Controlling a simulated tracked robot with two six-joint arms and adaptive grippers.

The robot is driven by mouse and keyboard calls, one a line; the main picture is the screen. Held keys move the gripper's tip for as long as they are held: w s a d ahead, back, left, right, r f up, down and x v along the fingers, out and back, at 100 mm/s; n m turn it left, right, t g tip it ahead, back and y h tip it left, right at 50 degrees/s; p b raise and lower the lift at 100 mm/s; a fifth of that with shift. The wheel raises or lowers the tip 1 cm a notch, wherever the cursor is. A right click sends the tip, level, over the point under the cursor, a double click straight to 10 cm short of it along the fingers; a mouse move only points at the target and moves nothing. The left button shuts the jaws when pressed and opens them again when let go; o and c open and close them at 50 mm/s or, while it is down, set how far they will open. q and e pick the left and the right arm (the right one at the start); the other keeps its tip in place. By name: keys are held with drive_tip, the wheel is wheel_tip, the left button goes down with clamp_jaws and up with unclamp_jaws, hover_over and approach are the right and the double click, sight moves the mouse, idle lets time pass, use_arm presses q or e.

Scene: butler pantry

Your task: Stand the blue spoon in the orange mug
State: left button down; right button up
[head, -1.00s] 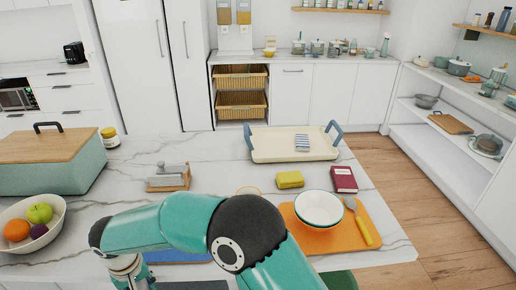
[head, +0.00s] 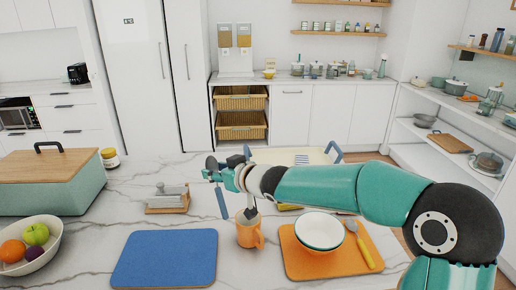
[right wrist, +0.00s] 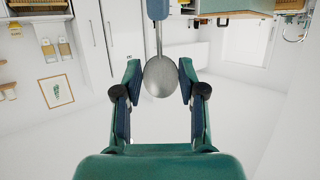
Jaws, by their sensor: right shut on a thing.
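The blue spoon hangs upright in my right gripper (head: 215,173), grey bowl (right wrist: 160,77) up and blue handle (head: 222,203) down. In the right wrist view the fingers stand on either side of the spoon, with the handle (right wrist: 157,12) running to the top edge. The orange mug (head: 249,236) stands upright on the counter, handle toward the right. The spoon is left of the mug and apart from it. A dark part over the mug's rim hides some of its opening; I cannot tell what it is. My left gripper is not in view.
A blue mat (head: 165,260) lies bare left of the mug. An orange board (head: 300,268) on the right holds a bowl (head: 320,231) and a yellow-handled spoon (head: 361,246). A grey device on a wooden base (head: 167,199), a fruit bowl (head: 52,240) and a green box (head: 60,198) stand left.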

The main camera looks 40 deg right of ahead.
drive_tip(key=s+d+r+n+t+y, duration=0.1)
drive_tip(key=s+d+r+t+y, duration=0.15)
drive_tip(key=s+d+r, duration=0.4)
wheel_tip(320, 180, down, 13)
drive_tip(key=b, duration=1.1)
drive_tip(key=shift+d+t, duration=0.2)
drive_tip(key=shift+t, duration=0.15)
drive_tip(key=shift+w+r, duration=0.1)
drive_tip(key=o, duration=1.3)
drive_tip(key=v, duration=1.2)
drive_tip(key=shift+a, duration=0.1)
